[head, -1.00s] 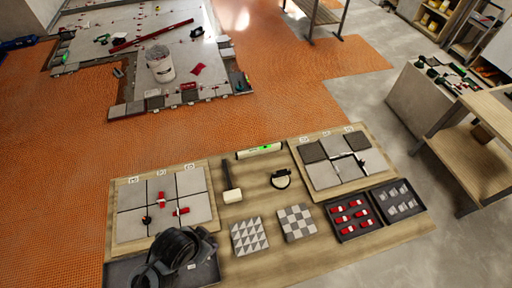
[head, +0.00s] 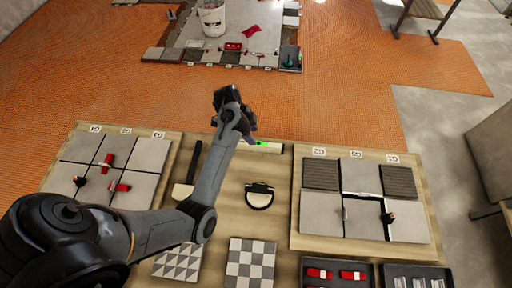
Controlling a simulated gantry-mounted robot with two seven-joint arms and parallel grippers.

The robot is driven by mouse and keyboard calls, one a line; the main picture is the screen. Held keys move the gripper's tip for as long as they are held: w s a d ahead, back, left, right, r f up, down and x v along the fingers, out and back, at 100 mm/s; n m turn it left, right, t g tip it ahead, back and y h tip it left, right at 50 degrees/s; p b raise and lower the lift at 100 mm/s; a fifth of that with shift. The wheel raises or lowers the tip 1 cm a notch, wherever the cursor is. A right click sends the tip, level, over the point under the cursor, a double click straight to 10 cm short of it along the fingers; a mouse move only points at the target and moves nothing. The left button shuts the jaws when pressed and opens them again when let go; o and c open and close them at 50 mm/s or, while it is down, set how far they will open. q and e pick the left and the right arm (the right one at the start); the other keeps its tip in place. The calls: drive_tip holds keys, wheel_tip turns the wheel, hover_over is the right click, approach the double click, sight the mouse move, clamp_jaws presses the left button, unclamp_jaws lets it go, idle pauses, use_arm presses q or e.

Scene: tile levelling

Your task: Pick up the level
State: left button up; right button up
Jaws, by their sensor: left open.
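The level (head: 270,148) is a pale bar with a bright green patch. It lies at the far edge of the wooden work table, between the two tile boards. My left arm reaches across the table from the lower left. My left gripper (head: 232,98) is open at the level's left end and appears above it; its dark fingers are small in view. The gripper and wrist hide the level's left part. I see no contact between them. My right gripper is not in view.
A mallet (head: 183,191) lies left of centre, partly behind my arm, and a black-handled tool (head: 259,195) lies nearer. The left tile board (head: 141,137) and right tile board (head: 370,248) flank them.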

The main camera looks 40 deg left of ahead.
sight(262, 144)
use_arm(q)
drive_tip(key=x, duration=0.2)
drive_tip(key=b+x, duration=0.1)
drive_tip(key=x, duration=0.1)
drive_tip(key=w+x, duration=0.1)
drive_tip(key=x, duration=0.1)
drive_tip(key=shift+d+f, duration=0.15)
drive_tip(key=x, duration=0.1)
drive_tip(key=b+x, duration=0.1)
drive_tip(key=x, duration=0.1)
drive_tip(key=b+x, duration=0.1)
drive_tip(key=shift+w+a+f, duration=0.25)
drive_tip(key=shift+a+f, duration=0.05)
drive_tip(key=shift+w+d+f, duration=0.1)
drive_tip(key=shift+d+f, duration=0.05)
drive_tip(key=shift+f, duration=0.2)
drive_tip(key=shift+f, duration=0.2)
drive_tip(key=c, duration=0.9)
clamp_jaws()
drive_tip(key=shift+r, duration=0.25)
